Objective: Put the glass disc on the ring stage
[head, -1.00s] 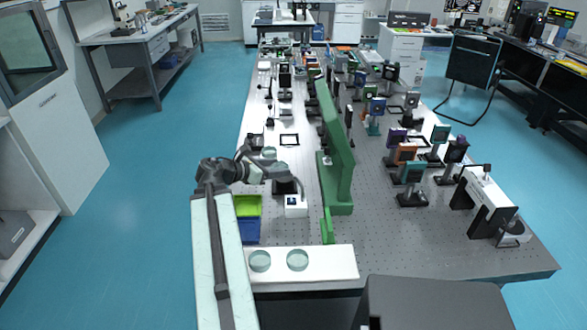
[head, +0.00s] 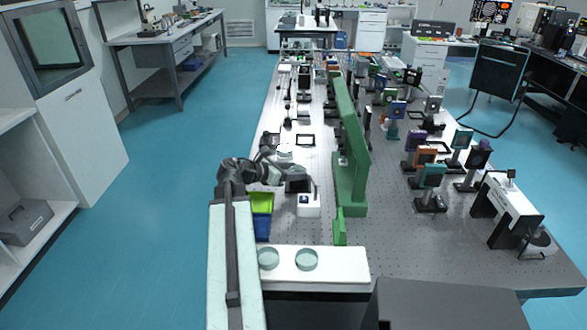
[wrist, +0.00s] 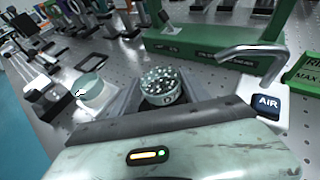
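My gripper (wrist: 162,88) reaches over the left part of the table in the head view (head: 297,184). In the wrist view its two dark fingers flank a round disc (wrist: 160,84) with a top covered in pale specks; it looks like a glass disc held between them. Two clear teal glass discs (head: 268,259) (head: 306,259) lie on the white front plate (head: 340,262). A white stand with a round teal top (wrist: 90,88) is left of my gripper; I cannot tell whether it is the ring stage. It also shows beyond my gripper in the head view (head: 284,149).
A white box with a blue AIR button (wrist: 267,106) and a bent metal pipe (wrist: 250,50) stands close right of my gripper. A tall green wall (head: 351,160) runs along the table. Green (head: 261,203) and blue (head: 262,228) bins are near my arm.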

